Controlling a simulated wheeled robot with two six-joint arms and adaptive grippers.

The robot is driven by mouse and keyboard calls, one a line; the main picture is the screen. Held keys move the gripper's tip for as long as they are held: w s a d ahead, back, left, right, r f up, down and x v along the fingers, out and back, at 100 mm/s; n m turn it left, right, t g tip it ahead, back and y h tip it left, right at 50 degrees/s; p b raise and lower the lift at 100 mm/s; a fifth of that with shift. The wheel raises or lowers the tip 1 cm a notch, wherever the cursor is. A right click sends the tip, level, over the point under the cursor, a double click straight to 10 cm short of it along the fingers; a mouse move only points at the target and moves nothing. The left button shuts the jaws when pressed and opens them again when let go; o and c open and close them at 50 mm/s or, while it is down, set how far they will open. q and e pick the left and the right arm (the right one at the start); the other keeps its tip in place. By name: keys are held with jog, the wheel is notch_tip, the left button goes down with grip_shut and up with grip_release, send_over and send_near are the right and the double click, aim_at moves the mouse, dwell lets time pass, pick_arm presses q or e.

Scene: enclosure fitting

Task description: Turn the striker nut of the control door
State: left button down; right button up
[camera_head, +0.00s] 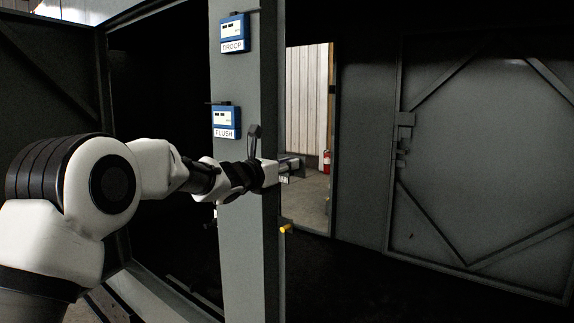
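My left gripper (258,168) is at the edge of the grey post (244,270), right below the blue FLUSH box. A dark finger-like part (254,138) stands up above it. Its fingertips are not clear, and I cannot tell whether they are open or shut. A short grey cylindrical fitting (292,164) sticks out to the right of the post just beyond the gripper, with a small white label under it. It may be the striker, but no nut can be made out. My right gripper is not in view.
Blue boxes marked DROOP (234,33) and FLUSH (225,121) are on the post. A small yellow-orange knob (287,229) sticks out lower down. A braced grey door (490,160) stands at right. A doorway shows a red extinguisher (327,161).

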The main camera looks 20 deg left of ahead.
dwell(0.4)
pick_arm(q)
jog(key=shift+w+a+f+n+p, duration=0.2)
jog(key=shift+n+p, duration=1.15)
jog(key=shift+n, duration=3.4)
jog(key=shift+s+d+f+n+p, duration=0.3)
jog(key=shift+n+p, duration=1.05)
jog(key=shift+n, duration=3.45)
jog(key=shift+w+a+f+n+p, duration=0.3)
jog(key=shift+n+p, duration=1.05)
jog(key=shift+n, duration=3.4)
jog(key=shift+s+f, duration=0.1)
jog(key=shift+f, duration=0.05)
jog(key=c, duration=1.2)
grip_release()
